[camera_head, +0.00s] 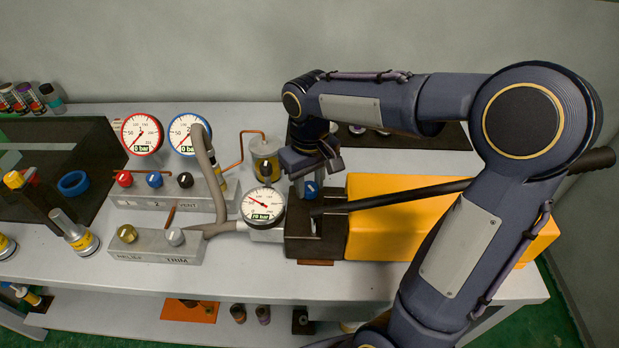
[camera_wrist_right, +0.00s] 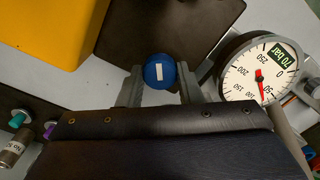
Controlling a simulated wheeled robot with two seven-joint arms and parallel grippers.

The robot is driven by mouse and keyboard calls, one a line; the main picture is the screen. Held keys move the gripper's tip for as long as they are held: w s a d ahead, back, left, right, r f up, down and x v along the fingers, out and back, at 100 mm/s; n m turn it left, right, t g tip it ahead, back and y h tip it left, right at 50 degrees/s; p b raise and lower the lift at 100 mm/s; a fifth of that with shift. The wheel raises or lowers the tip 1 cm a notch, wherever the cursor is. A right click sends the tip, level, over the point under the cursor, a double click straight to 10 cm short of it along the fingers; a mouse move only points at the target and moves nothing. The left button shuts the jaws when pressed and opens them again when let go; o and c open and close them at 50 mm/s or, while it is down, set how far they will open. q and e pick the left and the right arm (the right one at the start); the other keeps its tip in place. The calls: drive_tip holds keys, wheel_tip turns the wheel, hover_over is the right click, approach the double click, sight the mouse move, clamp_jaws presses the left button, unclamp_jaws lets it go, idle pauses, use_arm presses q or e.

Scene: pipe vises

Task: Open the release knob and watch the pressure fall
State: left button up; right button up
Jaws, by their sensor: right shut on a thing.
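The blue release knob (camera_head: 311,189) with a white mark sits on top of the dark block (camera_head: 303,238) at the left end of the yellow hand pump (camera_head: 375,233). My right gripper (camera_head: 312,174) comes down over it from above. In the right wrist view the knob (camera_wrist_right: 159,71) lies between the two fingers (camera_wrist_right: 160,86), which are shut on it. The pump's white gauge (camera_head: 263,206) stands just left of the block. In the right wrist view the gauge (camera_wrist_right: 258,75) has a red needle and a small display that seems to read about 70 bar. My left gripper is out of view.
The pump's long black handle (camera_head: 410,195) slants up right behind my forearm. Red-rimmed (camera_head: 142,133) and blue-rimmed (camera_head: 190,133) gauges read 0 bar on the valve panel at left. A grey hose (camera_head: 219,185) and copper pipe run near the pump. A reservoir (camera_head: 266,160) stands behind.

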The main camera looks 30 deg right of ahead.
sight(310, 186)
drive_tip(key=n+p, duration=0.1)
drive_tip(key=n, duration=0.3)
drive_tip(key=shift+r+n, duration=0.15)
drive_tip(key=shift+n, duration=0.15)
drive_tip(key=n+p, duration=0.1)
drive_tip(key=n, duration=0.3)
drive_tip(key=shift+n, duration=0.3)
drive_tip(key=o, duration=1)
wheel_tip(310, 186, up, 8)
drive_tip(key=shift+f, duration=0.15)
